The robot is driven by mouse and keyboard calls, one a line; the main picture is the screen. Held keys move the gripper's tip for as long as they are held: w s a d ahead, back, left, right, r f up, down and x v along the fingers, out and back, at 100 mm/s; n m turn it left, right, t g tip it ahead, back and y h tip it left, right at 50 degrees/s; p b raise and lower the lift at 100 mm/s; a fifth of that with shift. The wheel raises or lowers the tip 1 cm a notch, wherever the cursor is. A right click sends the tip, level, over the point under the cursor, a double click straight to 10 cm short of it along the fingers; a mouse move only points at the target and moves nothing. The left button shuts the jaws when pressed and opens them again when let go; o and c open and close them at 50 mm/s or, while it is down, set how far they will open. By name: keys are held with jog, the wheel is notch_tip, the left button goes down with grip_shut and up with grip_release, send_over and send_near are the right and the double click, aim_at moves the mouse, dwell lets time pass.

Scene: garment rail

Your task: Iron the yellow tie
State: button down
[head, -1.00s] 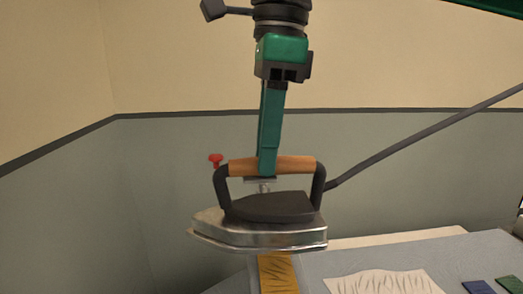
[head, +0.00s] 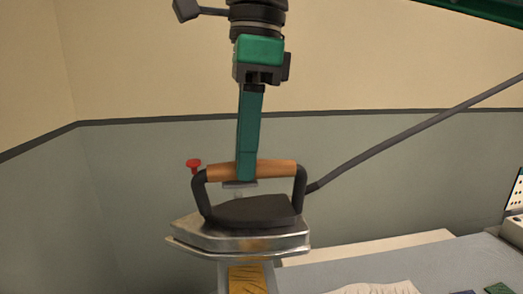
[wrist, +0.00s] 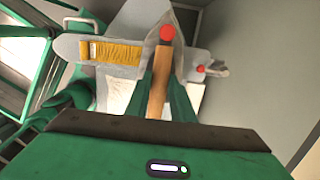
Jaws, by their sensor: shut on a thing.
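My gripper (head: 246,170) is shut on the wooden handle of the iron (head: 255,242), a metal-soled iron with black brackets and a red knob. In the head view the iron appears level, in front of the yellow tie (head: 247,281), and hides part of it. I cannot tell from this view whether its sole touches anything. The wrist view also shows the tie (wrist: 112,53), wrinkled, lying on a narrow grey board to the left of the iron (wrist: 168,20). Its far part is hidden in the head view.
A white wrinkled cloth (head: 378,288) lies on the grey surface (head: 400,265) to the right, with a green piece (head: 499,288) beyond it. A grey cable (head: 400,136) runs from the iron up to the right. A white device (head: 514,230) stands at the right edge.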

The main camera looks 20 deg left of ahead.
aim_at(247, 209)
jog(key=shift+f, duration=3.75)
jog(key=shift+s, duration=0.1)
jog(key=shift+s+d, duration=0.4)
jog(key=shift+s, duration=0.3)
jog(key=shift+s+d, duration=0.4)
jog(key=shift+s, duration=0.45)
jog(key=shift+a, duration=0.1)
